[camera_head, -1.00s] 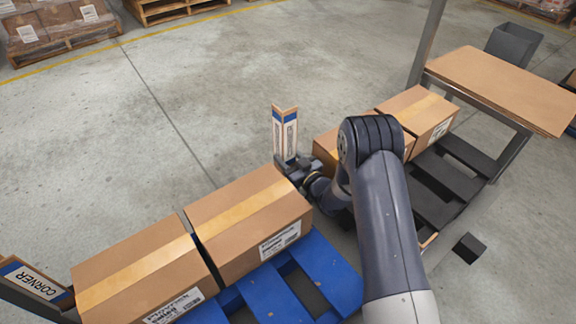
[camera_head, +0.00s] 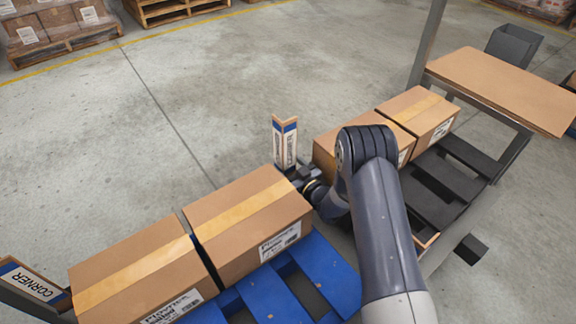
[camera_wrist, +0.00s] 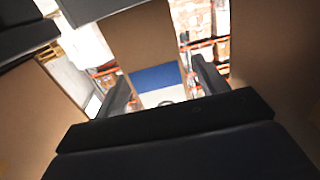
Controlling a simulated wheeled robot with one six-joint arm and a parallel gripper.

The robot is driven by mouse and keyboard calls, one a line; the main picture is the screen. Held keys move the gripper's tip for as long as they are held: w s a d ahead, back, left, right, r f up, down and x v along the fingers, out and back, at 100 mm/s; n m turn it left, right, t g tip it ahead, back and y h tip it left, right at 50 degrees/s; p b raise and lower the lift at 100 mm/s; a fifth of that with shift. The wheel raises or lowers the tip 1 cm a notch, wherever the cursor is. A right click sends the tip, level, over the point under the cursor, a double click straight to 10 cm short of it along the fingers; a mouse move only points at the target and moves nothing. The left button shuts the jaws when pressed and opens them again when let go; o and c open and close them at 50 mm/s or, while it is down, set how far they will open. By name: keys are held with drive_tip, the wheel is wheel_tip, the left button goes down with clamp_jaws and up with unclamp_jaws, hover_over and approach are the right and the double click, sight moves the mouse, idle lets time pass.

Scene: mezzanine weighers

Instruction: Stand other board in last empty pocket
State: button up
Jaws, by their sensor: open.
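A brown corner board (camera_head: 285,143) with a blue-and-white printed band stands upright by the gap between the two carton rows. Its lower end is hidden behind a carton and my gripper. My gripper (camera_head: 291,170) is low beside it, mostly hidden by my arm. In the wrist view my gripper (camera_wrist: 160,73) is open, with a finger on either side of the board (camera_wrist: 150,38); contact cannot be made out. Another board marked CORNER (camera_head: 32,282) stands tilted at the lower left, at the end of the near carton row. No empty pocket is clearly visible.
Two taped cartons (camera_head: 248,222) stand on a blue pallet (camera_head: 328,268). Two more cartons (camera_head: 418,112) stand near a dark pallet (camera_head: 458,178). A brown-topped table (camera_head: 505,88) with a metal post is at right.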

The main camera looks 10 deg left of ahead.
drive_tip(key=shift+r+p, duration=0.25)
drive_tip(key=shift+p, duration=0.1)
drive_tip(key=v, duration=1.2)
drive_tip(key=shift+p, duration=0.35)
